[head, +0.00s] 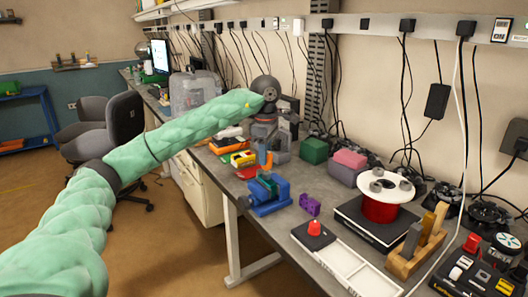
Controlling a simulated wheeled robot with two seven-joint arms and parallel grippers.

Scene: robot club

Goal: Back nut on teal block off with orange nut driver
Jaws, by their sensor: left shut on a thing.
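My left gripper (270,142) hangs at the end of the green-sleeved arm, above the blue vise (270,200) on the bench. It is shut on the orange nut driver (267,160), whose lower part shows just beneath the fingers. A small teal block (267,181) sits at the top of the vise, right below the driver. The nut on it is too small to make out, and I cannot tell whether the driver touches it. My right gripper is not in view.
A purple block (310,204) stands right of the vise. A white tray (345,262), a red spool with white flange (380,208) and a wooden tool holder (414,254) fill the front right. Green (314,150) and pink (348,160) boxes stand behind.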

